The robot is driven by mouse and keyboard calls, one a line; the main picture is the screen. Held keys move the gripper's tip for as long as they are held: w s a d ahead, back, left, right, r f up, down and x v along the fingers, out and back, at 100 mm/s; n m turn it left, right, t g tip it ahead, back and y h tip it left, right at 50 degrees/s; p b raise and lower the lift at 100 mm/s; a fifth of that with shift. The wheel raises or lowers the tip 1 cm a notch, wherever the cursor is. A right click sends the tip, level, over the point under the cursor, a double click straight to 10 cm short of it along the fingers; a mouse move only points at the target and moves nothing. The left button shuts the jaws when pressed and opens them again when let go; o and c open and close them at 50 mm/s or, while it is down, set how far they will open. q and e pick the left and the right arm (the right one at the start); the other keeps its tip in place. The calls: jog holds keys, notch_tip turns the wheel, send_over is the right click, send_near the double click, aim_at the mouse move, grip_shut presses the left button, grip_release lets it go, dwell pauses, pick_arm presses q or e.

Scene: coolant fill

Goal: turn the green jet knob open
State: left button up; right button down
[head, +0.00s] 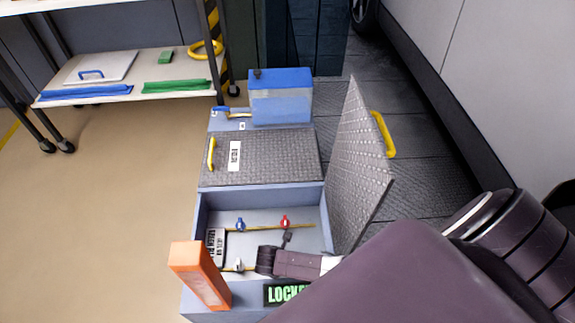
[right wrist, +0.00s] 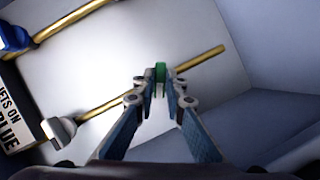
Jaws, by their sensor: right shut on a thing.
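The green jet knob (right wrist: 160,72) is on a brass pipe (right wrist: 205,62) inside the open compartment. In the right wrist view my right gripper (right wrist: 161,88) is shut on it, with one fingertip on each side. In the head view my right arm reaches in from the right and hides the green knob. The knob's turn angle cannot be told. My left gripper is not in view.
A blue knob (head: 240,224), a red knob (head: 285,222) and a white knob (head: 238,265) sit nearby on the pipes. The raised lid (head: 362,165) stands right; an orange block (head: 200,275) stands at the front left.

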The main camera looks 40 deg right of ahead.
jog(key=m+g, duration=0.1)
jog(key=m, duration=0.2)
jog(key=shift+w+a+p, duration=0.1)
jog(key=shift+p, duration=0.2)
jog(key=shift+m+g+h, duration=0.3)
jog(key=shift+m+g, duration=0.1)
jog(key=shift+m, duration=0.9)
jog(key=shift+w+m+g, duration=0.15)
jog(key=shift+m+g, duration=0.35)
jog(key=shift+m, duration=0.4)
jog(key=shift+m+g+b, duration=0.3)
jog(key=shift+m+g, duration=0.1)
jog(key=shift+m, duration=0.4)
jog(key=shift+m+g+b, duration=0.3)
jog(key=shift+m+g, duration=0.1)
jog(key=shift+m, duration=1)
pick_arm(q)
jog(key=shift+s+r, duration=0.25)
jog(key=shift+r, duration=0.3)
pick_arm(e)
jog(key=shift+y, duration=0.4)
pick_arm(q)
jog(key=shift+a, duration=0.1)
pick_arm(e)
jog(key=shift+m, duration=0.3)
